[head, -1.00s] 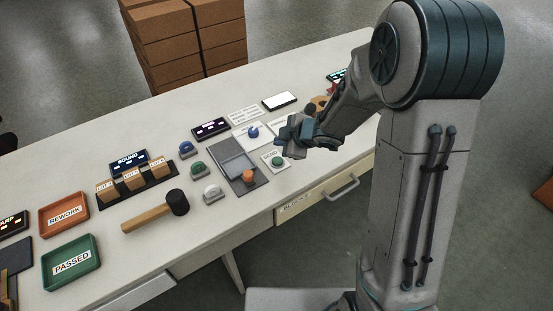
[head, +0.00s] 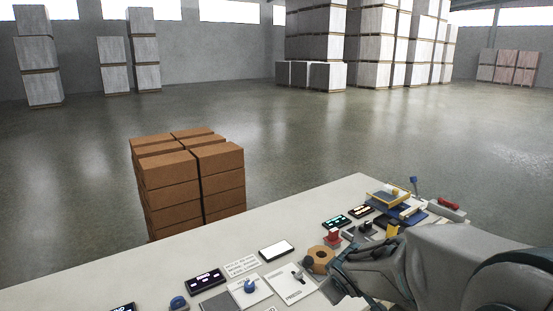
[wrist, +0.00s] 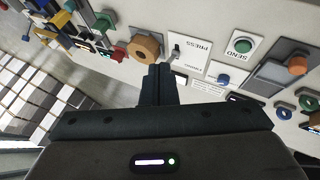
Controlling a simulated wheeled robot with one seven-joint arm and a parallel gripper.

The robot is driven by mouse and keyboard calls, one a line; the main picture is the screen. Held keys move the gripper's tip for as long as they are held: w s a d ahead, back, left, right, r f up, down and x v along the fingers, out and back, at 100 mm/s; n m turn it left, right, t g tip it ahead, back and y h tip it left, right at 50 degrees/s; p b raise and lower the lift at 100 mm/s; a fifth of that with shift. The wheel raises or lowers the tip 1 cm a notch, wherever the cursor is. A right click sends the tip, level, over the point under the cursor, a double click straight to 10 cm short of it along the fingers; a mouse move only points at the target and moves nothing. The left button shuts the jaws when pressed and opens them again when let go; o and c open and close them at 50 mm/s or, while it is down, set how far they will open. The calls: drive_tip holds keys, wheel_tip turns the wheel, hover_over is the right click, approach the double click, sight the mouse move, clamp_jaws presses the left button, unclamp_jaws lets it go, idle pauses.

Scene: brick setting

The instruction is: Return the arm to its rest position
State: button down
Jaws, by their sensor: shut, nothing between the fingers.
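My arm reaches in from the lower right of the head view and ends over the white bench (head: 150,275). My gripper (wrist: 157,72) shows in the wrist view with its dark fingers together and nothing between them. In the head view the gripper is low in the picture, near the wooden ring (head: 320,259), and its fingertips are hard to make out. In the wrist view the fingers are beside the wooden ring (wrist: 145,48) and the PRESS panel (wrist: 196,50). Whether they touch anything cannot be told.
A blue knob (head: 249,287) and a white-screened device (head: 276,250) are left of the gripper. A green SEND button (wrist: 242,46) and an orange button (wrist: 297,64) show in the wrist view. A yellow tray (head: 387,197) is at the bench's far end. Brown boxes (head: 168,185) stand behind.

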drive_tip(key=s+r+m+g, duration=0.2)
drive_tip(key=s+m, duration=0.2)
drive_tip(key=s, duration=0.5)
drive_tip(key=s+r+m+g+y+p, duration=0.1)
drive_tip(key=s+r+m+g, duration=0.1)
drive_tip(key=s, duration=0.8)
drive_tip(key=shift+r+m+g, duration=0.4)
drive_tip(key=shift+m+g, duration=0.1)
drive_tip(key=shift+m, duration=0.6)
drive_tip(key=shift+d, duration=0.1)
